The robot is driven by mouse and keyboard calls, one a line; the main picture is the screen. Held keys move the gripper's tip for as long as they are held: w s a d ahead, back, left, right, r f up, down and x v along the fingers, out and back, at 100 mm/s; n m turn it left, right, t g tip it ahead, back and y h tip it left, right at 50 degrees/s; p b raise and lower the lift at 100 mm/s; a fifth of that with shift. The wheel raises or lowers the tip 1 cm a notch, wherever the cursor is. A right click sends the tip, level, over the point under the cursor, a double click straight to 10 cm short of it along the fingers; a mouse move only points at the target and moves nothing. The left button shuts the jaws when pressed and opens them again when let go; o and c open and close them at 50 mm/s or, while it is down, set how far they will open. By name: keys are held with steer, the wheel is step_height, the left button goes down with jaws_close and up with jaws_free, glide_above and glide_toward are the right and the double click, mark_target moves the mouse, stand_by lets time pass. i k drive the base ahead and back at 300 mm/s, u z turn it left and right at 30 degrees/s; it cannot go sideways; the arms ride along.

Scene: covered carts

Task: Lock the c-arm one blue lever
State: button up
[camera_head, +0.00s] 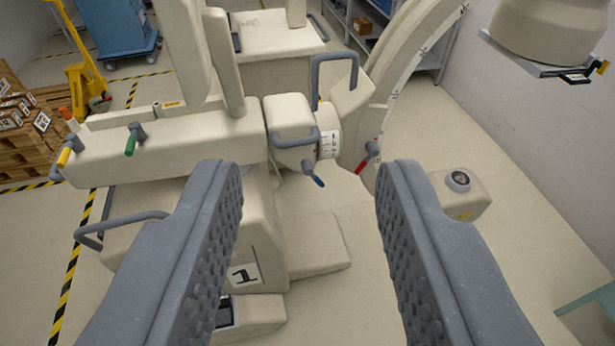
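The c-arm one is a cream machine (150,150) with a black "1" label (244,274) on its lower body. The blue lever (314,174) hangs below the pivot joint, beside a white scale ring, and points down and to the right. A red lever (367,158) sits to its right on the curved arm (400,60). A green lever (131,143) and a yellow-tipped lever (64,157) are on the left of the machine. My gripper (308,185) is open and empty. Its two grey fingers stand wide apart in front, with the blue lever seen between them, beyond the fingertips.
A grey handle (333,75) rises above the joint, and another grey handle (130,222) sticks out at left. A cream box with a round dark top (460,190) is on the floor at right, near the wall. Wooden crates (25,130) and a yellow pallet jack (85,75) are at left.

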mark_target(306, 165)
steer(key=i, duration=0.9)
steer(key=z, duration=0.05)
